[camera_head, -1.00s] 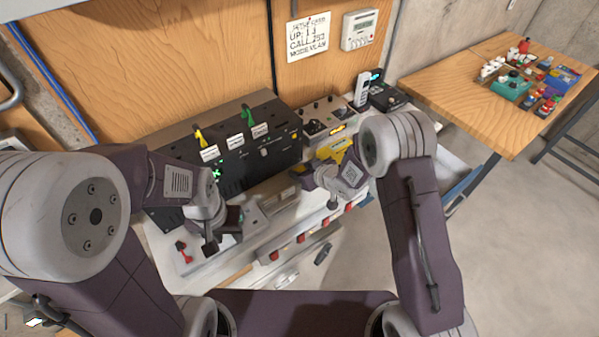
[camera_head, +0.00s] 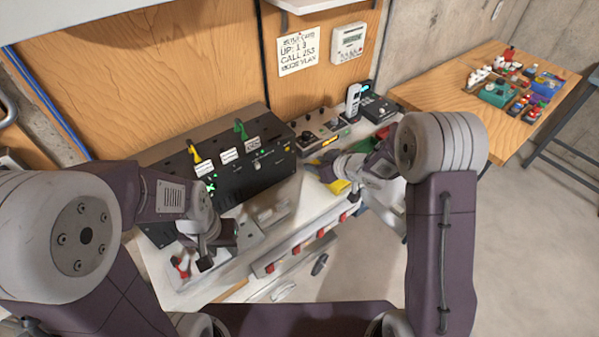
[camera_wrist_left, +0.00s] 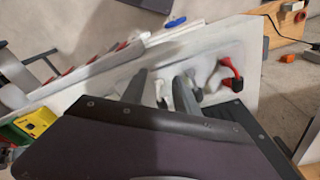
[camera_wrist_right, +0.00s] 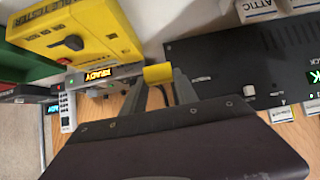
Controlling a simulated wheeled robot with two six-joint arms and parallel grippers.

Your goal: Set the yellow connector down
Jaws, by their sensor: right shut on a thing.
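In the right wrist view my right gripper (camera_wrist_right: 159,88) is shut on the yellow connector (camera_wrist_right: 157,74), a small yellow block between the fingertips. It appears near a small device with a lit READY display (camera_wrist_right: 100,75); whether it touches anything under it I cannot tell. In the head view the right hand is right of the black rack, and the connector cannot be made out. My left gripper (camera_wrist_left: 158,92) has its fingers apart, with nothing clearly held, over the white surface near a red-and-black connector (camera_wrist_left: 231,74).
The black rack (camera_head: 225,175) stands at the back of the white bench, with yellow and green pieces on top. A yellow tester (camera_wrist_right: 75,35) lies beside the READY device. A phone (camera_head: 353,103) stands behind. A wooden table (camera_head: 460,100) with small parts stands right.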

